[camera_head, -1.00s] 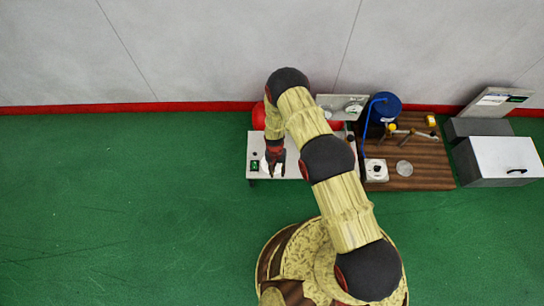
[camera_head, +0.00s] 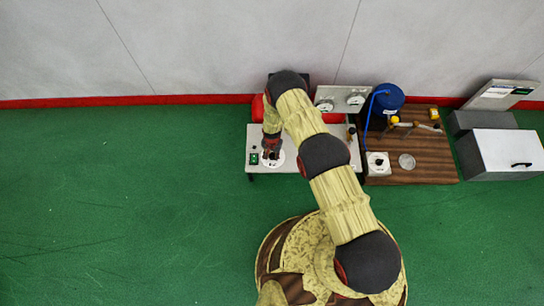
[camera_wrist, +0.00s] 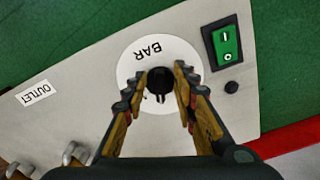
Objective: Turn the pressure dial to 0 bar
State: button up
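The pressure dial is a white disc marked BAR (camera_wrist: 150,50) with a black knob at its middle; the disc also shows in the head view (camera_head: 278,161). My gripper (camera_wrist: 160,75) is directly above the dial, with one finger on each side of the knob. The fingers are open, and narrow gaps seem to remain between the tips and the knob. The fingers and palm cover part of the disc, and I cannot read any scale numbers or the knob's setting.
A green power switch (camera_wrist: 226,42) and a small black button (camera_wrist: 231,87) sit beside the dial on the grey panel. An OUTLET label (camera_wrist: 36,93) is at the other side. Gauges (camera_head: 355,100), a blue container (camera_head: 387,100) and a wooden board (camera_head: 425,166) stand further right.

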jog(key=shift+c, duration=1.1)
grip_shut()
